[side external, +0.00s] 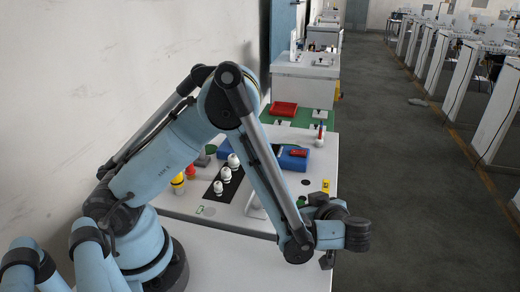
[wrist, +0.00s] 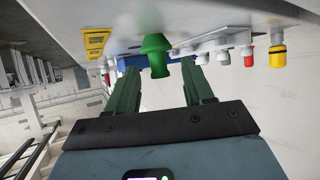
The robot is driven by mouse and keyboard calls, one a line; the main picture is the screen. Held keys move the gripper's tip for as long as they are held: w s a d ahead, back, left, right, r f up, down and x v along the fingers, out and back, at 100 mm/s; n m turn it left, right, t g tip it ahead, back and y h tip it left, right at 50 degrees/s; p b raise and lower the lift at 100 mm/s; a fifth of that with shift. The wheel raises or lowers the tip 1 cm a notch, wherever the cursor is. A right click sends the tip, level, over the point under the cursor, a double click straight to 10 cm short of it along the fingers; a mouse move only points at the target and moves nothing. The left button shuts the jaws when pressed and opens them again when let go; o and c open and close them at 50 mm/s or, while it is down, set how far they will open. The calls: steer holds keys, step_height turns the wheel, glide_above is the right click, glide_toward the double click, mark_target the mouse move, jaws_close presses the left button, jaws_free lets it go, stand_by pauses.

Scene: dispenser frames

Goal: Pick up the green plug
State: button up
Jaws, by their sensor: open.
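The green plug (wrist: 156,52) shows near the top middle of the wrist view, attached to or resting on the pale work surface, which appears upside down there. My gripper (wrist: 161,68) is open, with its two dark green fingers apart and the plug showing between and beyond their tips. Nothing is held. I cannot tell whether a finger touches the plug. In the side view, a small green patch beside my wrist seems to be the plug (side external: 300,202), mostly hidden by my arm.
White knobs (side external: 226,174) stand on a black strip, with a yellow piece (side external: 178,184) to their left. A blue tray (side external: 292,162) and a red tray (side external: 284,108) lie farther back. A wall runs along the left.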

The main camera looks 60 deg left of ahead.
steer(key=shift+x, duration=1.1)
jaws_close()
steer(key=shift+r, duration=0.15)
